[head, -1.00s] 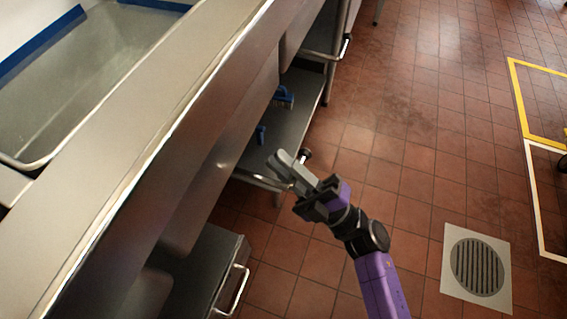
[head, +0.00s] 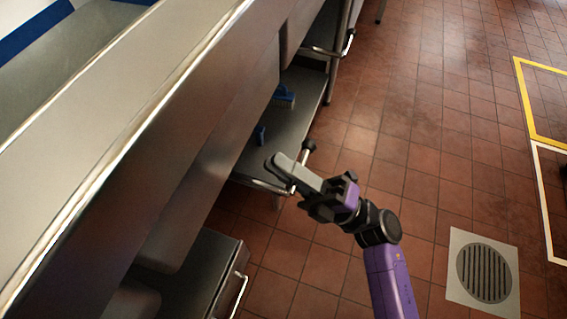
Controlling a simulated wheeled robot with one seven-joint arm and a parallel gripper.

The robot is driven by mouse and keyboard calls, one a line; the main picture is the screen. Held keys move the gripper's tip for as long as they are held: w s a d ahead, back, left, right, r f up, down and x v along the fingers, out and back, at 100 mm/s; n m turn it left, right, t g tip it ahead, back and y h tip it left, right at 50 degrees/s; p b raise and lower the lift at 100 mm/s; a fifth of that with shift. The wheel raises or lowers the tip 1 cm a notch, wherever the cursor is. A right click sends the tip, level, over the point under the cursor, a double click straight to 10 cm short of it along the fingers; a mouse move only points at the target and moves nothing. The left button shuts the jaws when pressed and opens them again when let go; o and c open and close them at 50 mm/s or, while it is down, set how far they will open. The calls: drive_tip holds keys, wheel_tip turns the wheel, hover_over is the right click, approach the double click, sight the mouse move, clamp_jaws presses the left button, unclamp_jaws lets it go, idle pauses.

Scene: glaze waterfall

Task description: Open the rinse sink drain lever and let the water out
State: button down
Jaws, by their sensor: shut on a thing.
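The drain lever (head: 308,146) is a thin metal bar with a black knob, sticking out under the sink counter. My gripper (head: 284,165) has its grey fingers shut on the lever just below the knob; the fingers hide part of the bar. Above left, part of a sink basin (head: 45,75) with a blue rim band shows. I cannot tell its water level, and no water shows running out.
A second black-knobbed lever (head: 348,36) is farther back. A lower shelf (head: 290,125) holds blue brushes (head: 284,96). A cabinet with a handle (head: 238,293) stands at the bottom. A floor drain (head: 483,271) lies at right on open tiled floor (head: 420,130).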

drive_tip(key=c, duration=1.4)
unclamp_jaws()
drive_tip(key=shift+c, duration=0.2)
drive_tip(key=p+v, duration=0.1)
drive_tip(key=v, duration=0.6)
drive_tip(key=shift+s+d+f, duration=0.15)
drive_tip(key=shift+d+f, duration=0.05)
drive_tip(key=shift+d, duration=0.1)
drive_tip(key=s+d+m+t+h, duration=0.3)
drive_tip(key=s+d+m+h, duration=0.4)
drive_tip(key=s+m+h, duration=0.7)
drive_tip(key=s+d+m+t+h, duration=0.4)
drive_tip(key=s+d+m+h, duration=0.4)
drive_tip(key=m, duration=1.1)
wheel_tip(320, 180, up, 34)
drive_tip(key=h+p, duration=0.1)
drive_tip(key=p, duration=3.4)
drive_tip(key=shift+w+a+n, duration=0.2)
drive_tip(key=shift+a+n, duration=0.1)
drive_tip(key=shift+a, duration=0.15)
